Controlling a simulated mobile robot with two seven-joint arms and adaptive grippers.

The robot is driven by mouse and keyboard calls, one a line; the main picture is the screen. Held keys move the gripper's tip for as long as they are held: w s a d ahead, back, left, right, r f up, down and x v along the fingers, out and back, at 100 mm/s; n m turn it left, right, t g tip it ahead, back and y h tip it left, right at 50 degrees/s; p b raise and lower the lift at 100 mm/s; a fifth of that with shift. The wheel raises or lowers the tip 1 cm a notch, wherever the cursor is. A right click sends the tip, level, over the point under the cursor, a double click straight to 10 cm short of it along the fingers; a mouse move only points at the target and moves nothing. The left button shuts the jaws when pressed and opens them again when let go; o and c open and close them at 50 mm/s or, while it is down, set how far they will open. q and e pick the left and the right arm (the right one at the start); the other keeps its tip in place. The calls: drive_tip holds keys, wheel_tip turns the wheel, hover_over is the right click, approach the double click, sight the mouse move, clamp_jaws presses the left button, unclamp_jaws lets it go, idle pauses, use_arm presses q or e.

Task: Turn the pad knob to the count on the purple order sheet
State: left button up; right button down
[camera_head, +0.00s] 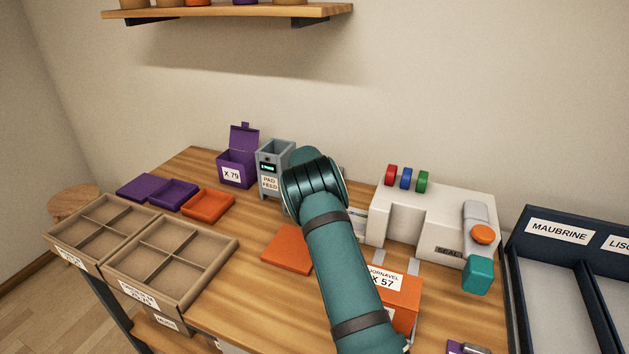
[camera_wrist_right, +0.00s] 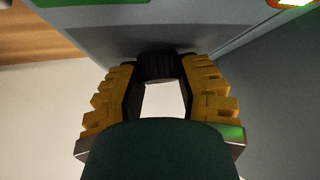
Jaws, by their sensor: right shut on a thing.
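The grey pad feed (camera_head: 270,160) stands at the back of the table, with a small lit green display (camera_head: 268,168) too small to read. My right arm crosses the middle of the head view and hides its own gripper and the knob there. In the right wrist view my right gripper (camera_wrist_right: 160,82) has its yellow-padded fingers shut on a dark ribbed knob (camera_wrist_right: 160,66) against a grey housing. A purple box (camera_head: 236,165) with its lid up bears a label "X 79". A purple item with a white label (camera_head: 466,348) is cut off at the bottom edge. My left gripper is out of view.
An orange box (camera_head: 403,300) labelled "X 57" stands right of my arm, before the white sealing machine (camera_head: 440,220). Purple and orange trays (camera_head: 208,204) and divided cardboard boxes (camera_head: 180,262) are at left. Dark labelled bins (camera_head: 560,265) are at right.

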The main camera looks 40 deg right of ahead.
drive_tip(key=shift+f+n+t+y, duration=0.1)
drive_tip(key=shift+n+t+y, duration=0.25)
drive_tip(key=shift+n, duration=0.35)
drive_tip(key=c, duration=0.6)
unclamp_jaws()
drive_tip(key=shift+o, duration=0.2)
drive_tip(key=shift+s+a+r, duration=0.1)
drive_tip(key=shift+r, duration=0.15)
drive_tip(key=v, duration=1.1)
drive_tip(key=shift+s+r, duration=0.15)
drive_tip(key=shift+s, duration=0.05)
